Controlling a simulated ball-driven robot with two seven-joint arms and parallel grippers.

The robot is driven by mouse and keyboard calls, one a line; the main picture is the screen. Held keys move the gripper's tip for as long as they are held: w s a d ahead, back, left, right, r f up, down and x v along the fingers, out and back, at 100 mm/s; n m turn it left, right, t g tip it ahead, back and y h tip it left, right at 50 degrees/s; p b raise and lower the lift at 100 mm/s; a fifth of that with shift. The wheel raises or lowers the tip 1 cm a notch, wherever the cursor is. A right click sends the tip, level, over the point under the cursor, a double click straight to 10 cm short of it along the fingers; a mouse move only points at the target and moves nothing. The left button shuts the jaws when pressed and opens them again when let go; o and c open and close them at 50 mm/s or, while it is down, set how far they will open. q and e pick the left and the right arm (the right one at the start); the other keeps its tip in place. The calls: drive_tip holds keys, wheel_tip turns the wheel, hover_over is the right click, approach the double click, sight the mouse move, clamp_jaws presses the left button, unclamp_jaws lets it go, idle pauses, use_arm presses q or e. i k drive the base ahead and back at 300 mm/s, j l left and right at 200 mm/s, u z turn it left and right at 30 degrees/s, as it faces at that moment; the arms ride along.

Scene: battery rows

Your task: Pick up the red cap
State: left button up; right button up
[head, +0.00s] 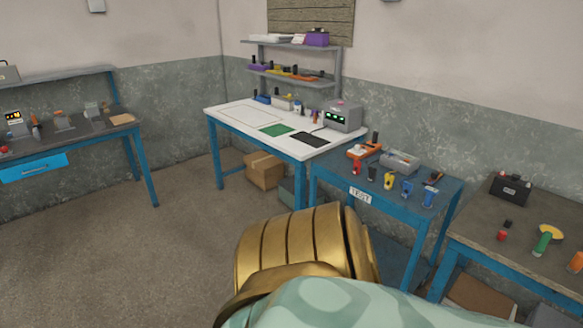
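A small red piece (502,235), which may be the red cap, stands on the dark workbench (470,232) at the right. Another red piece (357,168) stands at the left of a row of coloured pieces on the blue table marked TEST (330,186). A third red thing (4,149) shows at the far left edge on the left bench. All are too small to tell for sure which is a cap. Neither of my grippers is in view. A gold and pale green part fills the bottom middle and hides some floor.
A white-topped bench (240,117) with a grey device (342,117) and shelves stands at the back. A black box (510,188), a green and yellow tool (545,240) and an orange piece (577,261) are on the right workbench. A cardboard box (264,171) sits under the white bench. Floor at left is clear.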

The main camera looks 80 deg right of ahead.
sight(502, 234)
drive_tip(key=z, duration=4.25)
drive_tip(key=i+j, duration=0.1)
drive_tip(key=z, duration=0.05)
